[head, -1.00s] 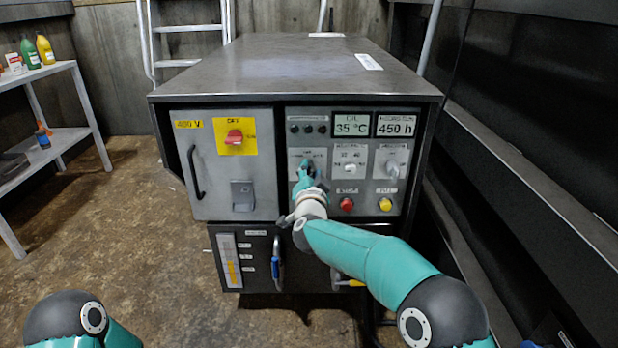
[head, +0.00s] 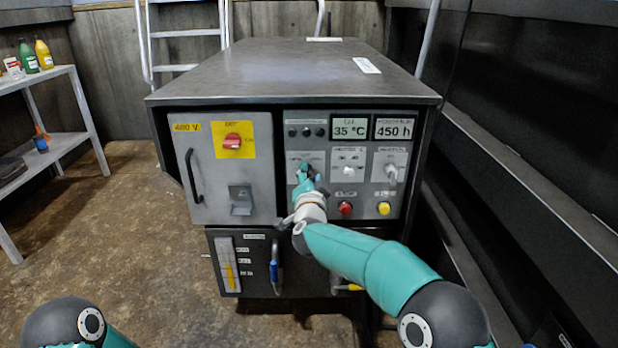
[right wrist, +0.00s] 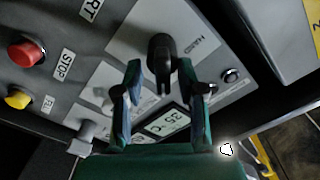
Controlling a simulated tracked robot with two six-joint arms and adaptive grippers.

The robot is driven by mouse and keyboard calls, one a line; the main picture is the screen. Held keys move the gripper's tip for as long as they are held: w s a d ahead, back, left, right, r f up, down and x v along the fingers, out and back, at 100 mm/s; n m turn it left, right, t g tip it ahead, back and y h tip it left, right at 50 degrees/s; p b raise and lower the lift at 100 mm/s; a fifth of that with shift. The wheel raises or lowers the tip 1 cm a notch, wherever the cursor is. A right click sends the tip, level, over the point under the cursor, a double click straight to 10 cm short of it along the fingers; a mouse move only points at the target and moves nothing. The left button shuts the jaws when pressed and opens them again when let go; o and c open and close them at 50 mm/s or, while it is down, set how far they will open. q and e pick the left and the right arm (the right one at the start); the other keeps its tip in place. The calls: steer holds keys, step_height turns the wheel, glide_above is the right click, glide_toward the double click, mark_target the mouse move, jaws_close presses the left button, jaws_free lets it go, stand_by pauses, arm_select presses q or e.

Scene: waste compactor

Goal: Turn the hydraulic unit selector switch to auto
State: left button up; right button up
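The hydraulic unit (head: 160,99) is a grey metal cabinet with a control panel on its front. In the head view, my right gripper (head: 305,174) is at the left selector plate (head: 305,156) and hides the switch. In the right wrist view, a black selector knob (right wrist: 160,50) stands on a light plate between the two fingertips of my right gripper (right wrist: 159,68). The fingers are apart, one on each side of the knob, with narrow gaps visible. The plate's lettering is too blurred to read. My left gripper is out of view.
A red rotary switch (head: 232,141) is on the left door. A shelf (head: 62,139) stands at left.

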steer(key=s, duration=1.2)
stand_by(0.3)
